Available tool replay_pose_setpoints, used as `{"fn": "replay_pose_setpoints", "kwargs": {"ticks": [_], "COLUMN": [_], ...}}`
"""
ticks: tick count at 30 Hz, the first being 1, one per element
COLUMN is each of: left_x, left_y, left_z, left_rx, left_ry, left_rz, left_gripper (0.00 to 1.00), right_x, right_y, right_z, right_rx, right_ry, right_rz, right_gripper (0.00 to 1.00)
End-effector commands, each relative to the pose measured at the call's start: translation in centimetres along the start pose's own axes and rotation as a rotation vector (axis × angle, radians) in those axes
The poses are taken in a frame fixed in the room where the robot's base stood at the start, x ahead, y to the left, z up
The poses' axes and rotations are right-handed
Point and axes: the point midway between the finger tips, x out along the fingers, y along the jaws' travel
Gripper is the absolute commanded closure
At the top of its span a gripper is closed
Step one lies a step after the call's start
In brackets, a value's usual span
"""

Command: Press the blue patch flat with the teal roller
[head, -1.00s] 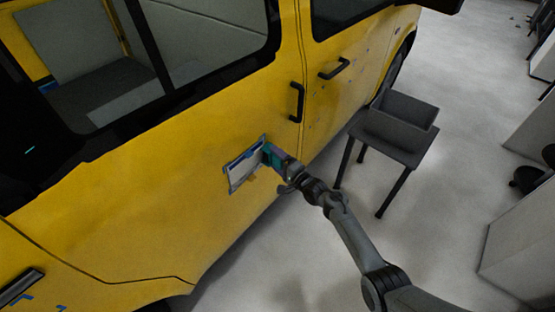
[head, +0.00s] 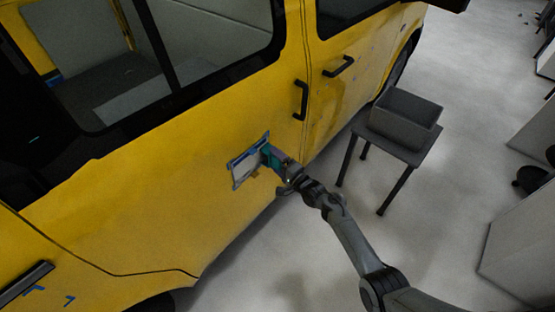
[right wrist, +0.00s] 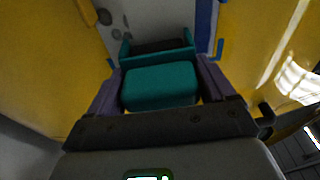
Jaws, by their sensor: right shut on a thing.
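The patch (head: 245,166) is on the yellow side panel of the vehicle, below and left of a door handle. It looks pale in the middle with blue along its edges. In the right wrist view its pale surface and a blue strip (right wrist: 204,22) show beyond the roller. My right gripper (head: 276,161) is shut on the teal roller (right wrist: 160,85), one finger on each side. The roller's dark cylinder (right wrist: 158,46) is at the patch surface; I cannot tell whether it touches. The roller hides part of the patch's right side. My left gripper is not in view.
The yellow vehicle (head: 150,220) fills the left, with black door handles (head: 301,100) above the patch. A grey bin (head: 404,118) stands on a small dark table (head: 420,150) to the right of my right arm. The pale floor (head: 470,95) between is open.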

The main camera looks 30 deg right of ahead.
Motion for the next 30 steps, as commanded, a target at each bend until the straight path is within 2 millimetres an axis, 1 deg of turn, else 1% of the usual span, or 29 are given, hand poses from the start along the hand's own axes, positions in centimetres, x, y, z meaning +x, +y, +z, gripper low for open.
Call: {"fn": "replay_pose_setpoints", "kwargs": {"ticks": [7,19,30], "left_x": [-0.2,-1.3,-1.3], "left_y": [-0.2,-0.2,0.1], "left_z": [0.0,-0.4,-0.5], "left_rx": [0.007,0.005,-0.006], "left_ry": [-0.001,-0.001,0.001], "left_rz": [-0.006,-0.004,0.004], "left_gripper": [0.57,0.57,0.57], "right_x": [0.0,-0.2,-0.3], "right_y": [-0.2,-0.2,-0.1], "right_z": [0.2,2.1,2.2], "right_rx": [0.000,0.000,0.000], "right_ry": [0.000,0.000,0.000], "right_rz": [-0.001,-0.001,-0.002], "right_gripper": [0.42,0.42,0.42]}}
